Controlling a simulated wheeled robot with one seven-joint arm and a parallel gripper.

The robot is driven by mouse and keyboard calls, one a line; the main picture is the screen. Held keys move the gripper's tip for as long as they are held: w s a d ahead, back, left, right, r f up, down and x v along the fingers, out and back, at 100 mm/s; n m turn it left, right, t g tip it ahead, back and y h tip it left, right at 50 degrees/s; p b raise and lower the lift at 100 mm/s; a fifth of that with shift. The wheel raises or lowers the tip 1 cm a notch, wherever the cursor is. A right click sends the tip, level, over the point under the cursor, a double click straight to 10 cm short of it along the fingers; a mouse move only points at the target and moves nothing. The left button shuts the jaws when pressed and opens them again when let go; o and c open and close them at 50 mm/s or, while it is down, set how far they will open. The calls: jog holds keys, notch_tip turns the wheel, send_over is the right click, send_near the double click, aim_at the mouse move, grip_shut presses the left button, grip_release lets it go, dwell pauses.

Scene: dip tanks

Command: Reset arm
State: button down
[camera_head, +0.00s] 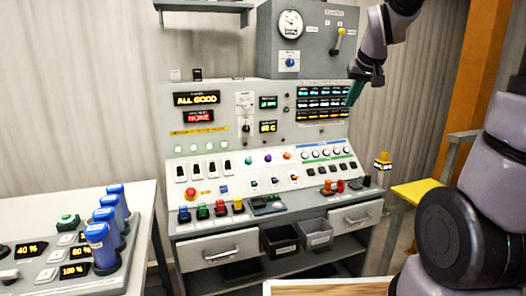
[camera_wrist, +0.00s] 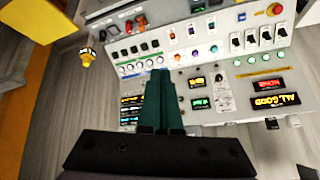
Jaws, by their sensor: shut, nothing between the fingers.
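My gripper (camera_head: 355,92) is raised at the upper right of the control console (camera_head: 222,162) in the head view, in front of its upper display panel. In the wrist view my gripper (camera_wrist: 161,76) points at the console, which appears upside down. Its green fingers are together with nothing held between them. My arm comes down from the top right of the head view. The fingers cover part of the panel in the wrist view, and I cannot tell whether they touch it.
A side table (camera_head: 22,208) at the left carries blue-handled levers (camera_head: 101,246). Drawers (camera_head: 205,249) and open bins (camera_head: 280,241) sit under the console. A yellow-topped stand (camera_head: 416,190) is at the right, near an orange post (camera_head: 474,75).

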jog(key=s+r+m+y, duration=0.1)
jog(key=s+r+m, duration=0.2)
jog(key=s, duration=1.8)
jog(key=shift+s+a+r+y, duration=0.2)
jog(key=shift+s+a+y, duration=0.05)
jog(key=shift+a+y, duration=0.1)
